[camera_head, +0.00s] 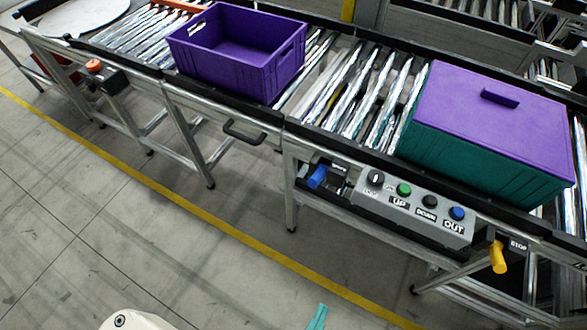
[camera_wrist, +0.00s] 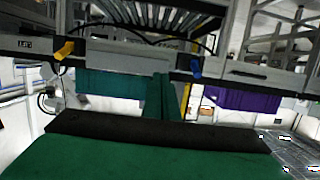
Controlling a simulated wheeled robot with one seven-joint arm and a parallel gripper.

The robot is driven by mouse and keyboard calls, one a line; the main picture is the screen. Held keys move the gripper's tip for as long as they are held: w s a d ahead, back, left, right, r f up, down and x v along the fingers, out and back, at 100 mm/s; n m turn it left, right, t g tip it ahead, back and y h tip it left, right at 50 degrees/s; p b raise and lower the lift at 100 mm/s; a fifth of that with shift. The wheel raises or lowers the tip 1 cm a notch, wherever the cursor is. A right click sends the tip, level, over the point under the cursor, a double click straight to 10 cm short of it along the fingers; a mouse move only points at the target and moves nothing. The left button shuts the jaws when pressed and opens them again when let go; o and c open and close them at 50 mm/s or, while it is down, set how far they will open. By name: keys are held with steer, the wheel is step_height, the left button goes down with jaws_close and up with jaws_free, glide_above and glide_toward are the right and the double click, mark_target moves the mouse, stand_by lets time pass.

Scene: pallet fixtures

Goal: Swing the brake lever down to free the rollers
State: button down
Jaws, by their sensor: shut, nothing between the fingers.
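Two levers show on the conveyor's near side, and no readable label tells which is the brake. A blue-handled lever (camera_head: 318,176) sits left of the button panel; it also shows in the wrist view (camera_wrist: 196,68). A yellow-handled lever (camera_head: 498,257) hangs beside a STOP label at the panel's right; the wrist view shows it at upper left (camera_wrist: 65,50). The rollers (camera_head: 360,90) lie between the crates. My gripper (camera_head: 317,318) is at the head view's bottom edge, mostly cut off. Its teal fingers (camera_wrist: 161,78) are shut and empty, apart from both levers.
A purple crate (camera_head: 238,50) and a lidded green crate (camera_head: 480,150) stand on the conveyor. The button panel (camera_head: 415,210) and a black handle (camera_head: 245,133) stick out from its side. The floor before the yellow line (camera_head: 230,232) is clear.

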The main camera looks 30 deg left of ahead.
steer(key=shift+a, duration=0.1)
steer(key=shift+w, duration=0.1)
step_height(320, 180, up, 6)
steer(key=n+g, duration=0.3)
steer(key=g, duration=0.1)
glide_above(316, 184)
steer(key=s+d, duration=0.1)
steer(key=s, duration=0.2)
steer(key=s+a+r+m+g, duration=0.1)
steer(key=a+r, duration=0.3)
steer(key=r, duration=0.3)
steer(key=shift+a+r+g+h, duration=0.15)
steer(key=shift+r+g+h, duration=0.1)
steer(key=shift+g+h, duration=0.15)
